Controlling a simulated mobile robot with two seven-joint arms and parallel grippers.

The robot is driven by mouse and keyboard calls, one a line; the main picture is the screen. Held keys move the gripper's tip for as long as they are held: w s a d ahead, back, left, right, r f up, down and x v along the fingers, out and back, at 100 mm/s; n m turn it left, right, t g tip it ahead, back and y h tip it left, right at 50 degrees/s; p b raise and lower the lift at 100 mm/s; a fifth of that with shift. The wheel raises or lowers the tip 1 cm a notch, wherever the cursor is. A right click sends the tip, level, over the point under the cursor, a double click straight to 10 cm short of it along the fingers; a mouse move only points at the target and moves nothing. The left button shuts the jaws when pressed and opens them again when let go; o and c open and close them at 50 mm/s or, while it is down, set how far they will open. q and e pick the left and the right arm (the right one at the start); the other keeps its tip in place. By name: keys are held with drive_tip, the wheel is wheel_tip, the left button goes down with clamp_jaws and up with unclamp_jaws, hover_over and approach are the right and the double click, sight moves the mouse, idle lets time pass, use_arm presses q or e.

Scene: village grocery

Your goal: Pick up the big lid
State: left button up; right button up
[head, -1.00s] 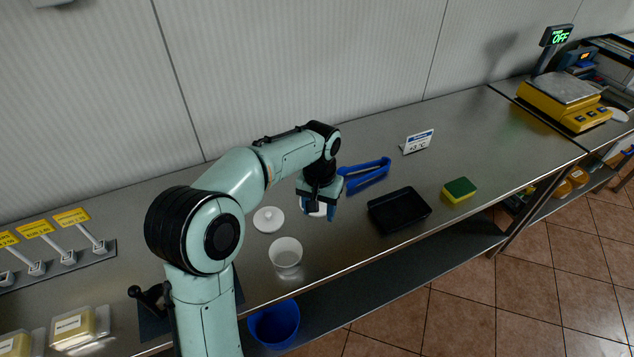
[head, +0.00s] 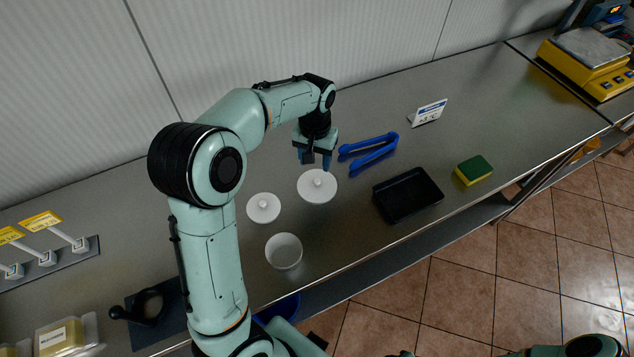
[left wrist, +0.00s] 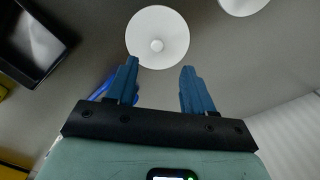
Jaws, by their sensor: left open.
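The big lid (head: 317,187) is a flat white disc with a small round knob, lying on the steel counter. A smaller white lid (head: 263,208) lies to its left. My left gripper (head: 317,164) is open and empty, pointing down just above and behind the big lid in the head view. In the left wrist view the big lid (left wrist: 157,37) shows beyond the open blue fingers (left wrist: 158,82), roughly centred between them. Part of the smaller lid (left wrist: 243,3) shows at the top edge there. My right gripper is not in view.
A white cup (head: 284,251) stands in front of the lids. Blue tongs (head: 370,148), a black tray (head: 408,196), a sponge (head: 473,170) and a small sign (head: 428,112) are to the right. A yellow scale (head: 590,62) stands far right.

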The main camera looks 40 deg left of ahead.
sight(317, 180)
use_arm(q)
wheel_tip(317, 180, down, 4)
drive_tip(key=shift+r, duration=0.1)
drive_tip(key=shift+w+d+f, duration=0.1)
drive_tip(key=shift+w+f, duration=0.05)
drive_tip(key=shift+f, duration=1.25)
drive_tip(key=shift+w+f, duration=0.1)
drive_tip(key=shift+f, duration=1.25)
drive_tip(key=shift+c, duration=0.3)
clamp_jaws()
